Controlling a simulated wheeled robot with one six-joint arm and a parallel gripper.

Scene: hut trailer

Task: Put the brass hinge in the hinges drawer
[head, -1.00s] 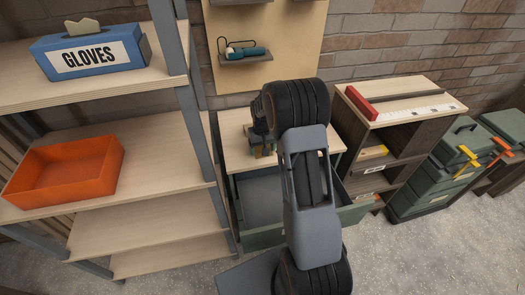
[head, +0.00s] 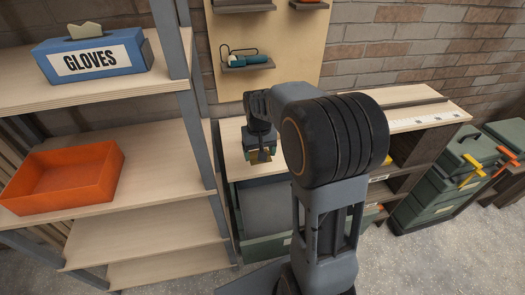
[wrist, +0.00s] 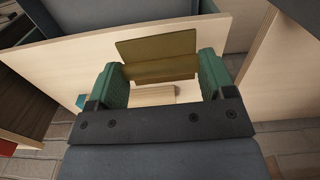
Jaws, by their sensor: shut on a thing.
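The brass hinge (wrist: 158,48) is a flat, dull gold piece between the two green fingers of my gripper (wrist: 161,75) in the wrist view. My gripper is shut on it. In the head view, my gripper (head: 260,146) is low over the pale workbench top (head: 232,133), and a small part of the hinge (head: 261,157) shows below it. An open grey-green drawer (head: 266,205) lies below the bench top, in front of my gripper. My arm hides its right part. I cannot read its label.
A shelf unit with an orange bin (head: 65,175) and a blue gloves box (head: 92,60) stands at left, its grey post close to the drawer. A wooden cabinet (head: 425,115) and green toolboxes (head: 450,178) stand at right. A pegboard (head: 290,45) hangs behind.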

